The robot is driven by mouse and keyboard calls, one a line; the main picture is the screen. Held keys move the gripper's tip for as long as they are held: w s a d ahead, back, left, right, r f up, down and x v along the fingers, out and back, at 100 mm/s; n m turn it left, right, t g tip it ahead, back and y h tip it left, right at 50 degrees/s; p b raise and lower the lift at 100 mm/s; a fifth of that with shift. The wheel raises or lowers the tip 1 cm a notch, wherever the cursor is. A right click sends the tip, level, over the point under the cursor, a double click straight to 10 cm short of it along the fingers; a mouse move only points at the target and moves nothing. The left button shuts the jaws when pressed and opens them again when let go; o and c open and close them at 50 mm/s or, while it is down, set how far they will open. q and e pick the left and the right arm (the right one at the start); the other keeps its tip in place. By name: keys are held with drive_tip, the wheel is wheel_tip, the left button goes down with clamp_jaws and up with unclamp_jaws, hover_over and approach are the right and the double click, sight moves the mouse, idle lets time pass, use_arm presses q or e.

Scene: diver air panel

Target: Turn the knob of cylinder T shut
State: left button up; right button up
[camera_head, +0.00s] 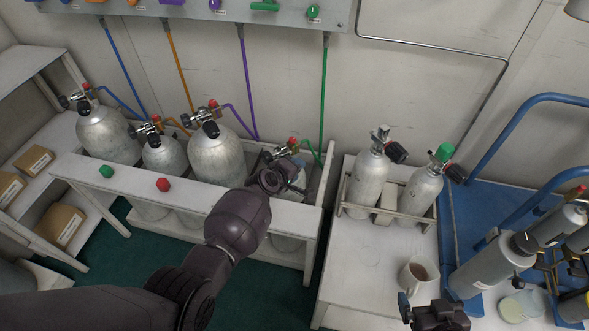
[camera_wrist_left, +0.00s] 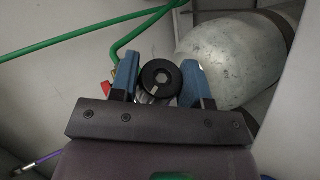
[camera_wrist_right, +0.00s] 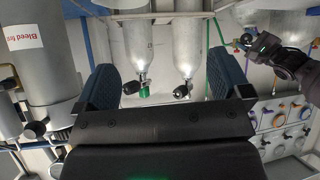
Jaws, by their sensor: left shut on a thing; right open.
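My left gripper (camera_head: 275,180) reaches over the rack to the valve of the rightmost racked cylinder (camera_head: 290,178), which has a green hose. In the left wrist view its blue fingers (camera_wrist_left: 160,75) are shut on a round black knob (camera_wrist_left: 160,78) with a pale mark on its face. The silver cylinder body (camera_wrist_left: 230,60) lies behind the knob. My arm hides part of this cylinder in the head view. I cannot read a letter T on any cylinder. My right gripper (camera_head: 436,312) is open and empty near the mug; its fingers also show in the right wrist view (camera_wrist_right: 165,90).
Several other cylinders (camera_head: 215,155) stand in the white rack (camera_head: 230,190), whose front rail carries a green and a red knob. Two cylinders (camera_head: 365,180) stand in a holder on the white table (camera_head: 360,260). A mug (camera_head: 415,275) and a blue cart (camera_head: 475,210) are at right.

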use_arm(q)
drive_tip(key=shift+r, duration=0.1)
use_arm(e)
drive_tip(key=shift+d+r, duration=0.1)
drive_tip(key=shift+r, duration=0.25)
use_arm(q)
drive_tip(key=shift+y+p, duration=0.3)
drive_tip(key=shift+p, duration=0.05)
use_arm(e)
drive_tip(key=shift+s+f, duration=0.3)
drive_tip(key=shift+s, duration=0.25)
use_arm(q)
drive_tip(key=o, duration=0.9)
use_arm(e)
drive_tip(key=shift+w+r, duration=0.3)
drive_tip(key=shift+w, duration=0.15)
